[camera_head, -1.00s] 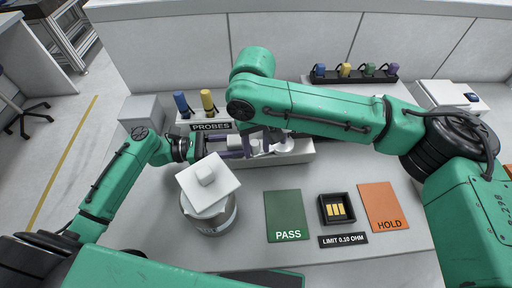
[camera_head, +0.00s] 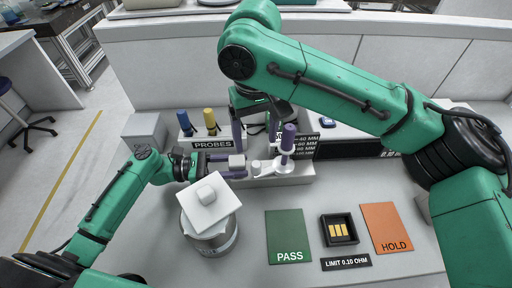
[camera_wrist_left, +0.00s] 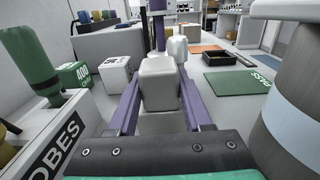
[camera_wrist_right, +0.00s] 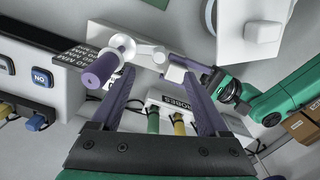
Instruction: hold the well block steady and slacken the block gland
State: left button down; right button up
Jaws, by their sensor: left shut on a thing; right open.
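The pale well block (camera_head: 237,161) sits in my left gripper (camera_head: 228,166), whose purple fingers are shut on its two sides. The left wrist view shows the block (camera_wrist_left: 158,84) between those fingers. Just beyond it is a small white rounded piece (camera_wrist_left: 177,48), which looks like the block gland. A white part with an upright purple handle (camera_head: 288,138) stands at that end; the right wrist view shows it too (camera_wrist_right: 102,69). My right gripper (camera_head: 254,138) is open and empty, fingers pointing down behind the block. In its own view (camera_wrist_right: 165,98), the fingers stand well apart, nothing clamped between them.
A round pot (camera_head: 212,240) with a square white lid stands in front of my left gripper. A PROBES holder (camera_head: 212,145) has blue and yellow handles. A green PASS mat (camera_head: 287,230), a black tray (camera_head: 338,218) and an orange HOLD mat (camera_head: 386,222) lie at right front.

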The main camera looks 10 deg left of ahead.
notch_tip(320, 180, up, 7)
jog(key=shift+s+r, duration=0.1)
jog(key=shift+r, duration=0.1)
jog(key=shift+c, duration=0.6)
jog(key=shift+f, duration=0.2)
jog(key=shift+c, duration=0.6)
jog(key=n+t+y, duration=0.2)
jog(key=n+y, duration=0.2)
jog(key=n, duration=0.3)
send_near(256, 164)
jog(key=x, duration=1)
jog(key=shift+a+f, duration=0.1)
jog(key=shift+f, duration=0.1)
grip_shut()
